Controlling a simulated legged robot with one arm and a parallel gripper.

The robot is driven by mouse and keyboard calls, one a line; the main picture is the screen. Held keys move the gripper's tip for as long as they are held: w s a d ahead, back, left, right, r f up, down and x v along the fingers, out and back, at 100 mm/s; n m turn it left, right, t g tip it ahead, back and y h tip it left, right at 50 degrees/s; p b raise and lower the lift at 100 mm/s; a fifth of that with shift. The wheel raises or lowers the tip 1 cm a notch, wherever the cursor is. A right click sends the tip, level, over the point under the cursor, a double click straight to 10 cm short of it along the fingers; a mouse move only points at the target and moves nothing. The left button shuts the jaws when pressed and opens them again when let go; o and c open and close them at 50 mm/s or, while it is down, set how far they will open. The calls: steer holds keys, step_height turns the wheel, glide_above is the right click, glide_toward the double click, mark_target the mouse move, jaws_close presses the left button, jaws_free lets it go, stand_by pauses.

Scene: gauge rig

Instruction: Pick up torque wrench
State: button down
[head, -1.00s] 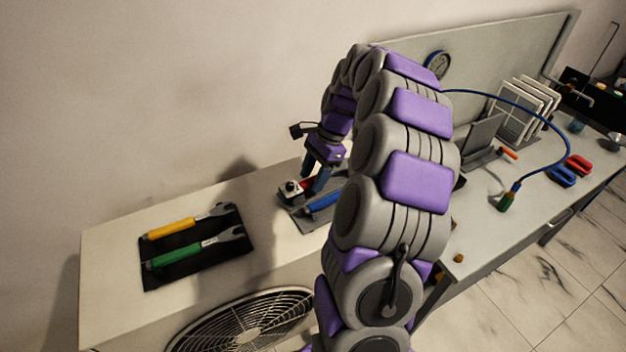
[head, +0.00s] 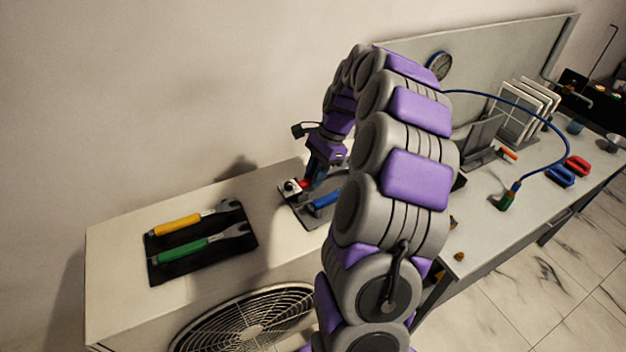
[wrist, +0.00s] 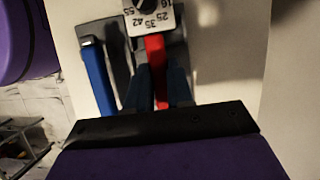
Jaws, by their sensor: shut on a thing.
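The torque wrench has a white square head with a black numbered dial (wrist: 150,14) and a red handle (wrist: 155,55). In the head view its white head (head: 291,187) shows at the left of a grey tray (head: 304,217). My gripper (wrist: 161,75) is shut on the red handle, with one dark blue finger on each side. In the head view my gripper (head: 316,174) points down at the tray. The lower handle is hidden by my gripper. I cannot tell whether the wrench is clear of the tray.
A blue-handled tool (wrist: 97,75) lies close beside the wrench, left in the wrist view. A black mat (head: 165,267) holds a yellow-handled tool (head: 178,225) and a green-handled tool (head: 180,250). A round fan grille (head: 245,320) is below the counter. The counter's left end (head: 115,260) is clear.

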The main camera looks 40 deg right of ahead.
mark_target(311, 178)
steer(key=shift+d+f, duration=0.15)
steer(key=shift+d, duration=0.6)
steer(key=shift+a+r, duration=0.2)
steer(key=shift+a, duration=0.1)
steer(key=shift+a+r, duration=0.15)
steer(key=shift+r, duration=0.25)
step_height(311, 178, up, 3)
steer(key=shift+f, duration=0.2)
steer(key=shift+s+r, duration=0.1)
steer(key=shift+r, duration=0.2)
steer(key=s+a+r+p, duration=0.1)
steer(key=s+a, duration=0.1)
steer(key=s, duration=1.3)
steer(key=shift+s+r+p, duration=0.15)
steer(key=shift+s+p, duration=0.2)
